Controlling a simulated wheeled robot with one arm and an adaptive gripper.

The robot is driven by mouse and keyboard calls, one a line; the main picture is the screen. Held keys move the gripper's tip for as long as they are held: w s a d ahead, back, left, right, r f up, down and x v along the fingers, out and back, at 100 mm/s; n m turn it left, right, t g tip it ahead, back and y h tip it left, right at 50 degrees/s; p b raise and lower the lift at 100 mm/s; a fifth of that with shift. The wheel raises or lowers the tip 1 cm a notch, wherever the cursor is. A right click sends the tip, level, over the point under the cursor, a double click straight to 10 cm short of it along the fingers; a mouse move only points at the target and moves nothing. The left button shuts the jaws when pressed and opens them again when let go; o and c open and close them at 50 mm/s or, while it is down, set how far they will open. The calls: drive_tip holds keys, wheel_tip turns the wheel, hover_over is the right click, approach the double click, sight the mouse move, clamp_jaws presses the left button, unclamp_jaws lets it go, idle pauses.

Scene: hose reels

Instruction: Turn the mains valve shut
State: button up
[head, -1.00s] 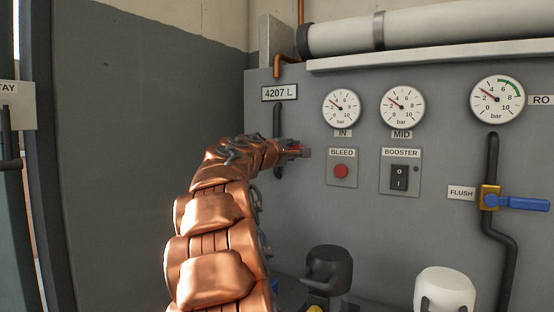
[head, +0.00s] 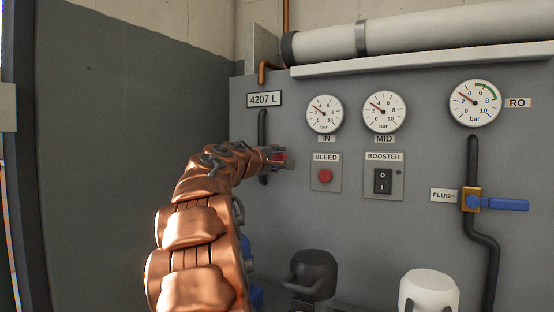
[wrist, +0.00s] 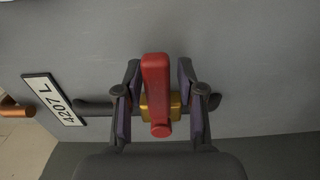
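A red valve handle (wrist: 156,85) on a brass body (wrist: 175,104) shows in the wrist view. The handle lies across the dark pipe (wrist: 92,107) it is mounted on. My gripper (wrist: 160,95) has one finger on each side of the handle, with narrow gaps visible. It is open and straddles the handle. In the head view my gripper (head: 278,158) is at the dark vertical pipe (head: 262,128) below the 4207 L plate (head: 264,99). A little red shows there; the rest of the valve is hidden by my gripper. No name label is visible on this valve.
Right of my gripper are the BLEED button (head: 325,176) and BOOSTER switch (head: 383,181), close by. A blue FLUSH lever (head: 500,204) is farther right. Gauges line the panel above. A black housing (head: 315,272) and a white one (head: 429,291) stand below.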

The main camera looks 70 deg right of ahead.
drive_tip(key=shift+o, duration=0.6)
drive_tip(key=shift+a+r, duration=0.1)
drive_tip(key=shift+w+a, duration=0.2)
drive_tip(key=shift+a, duration=0.4)
drive_tip(key=w+a, duration=0.1)
drive_tip(key=a, duration=0.9)
drive_tip(key=shift+a, duration=0.3)
drive_tip(key=shift+w, duration=0.1)
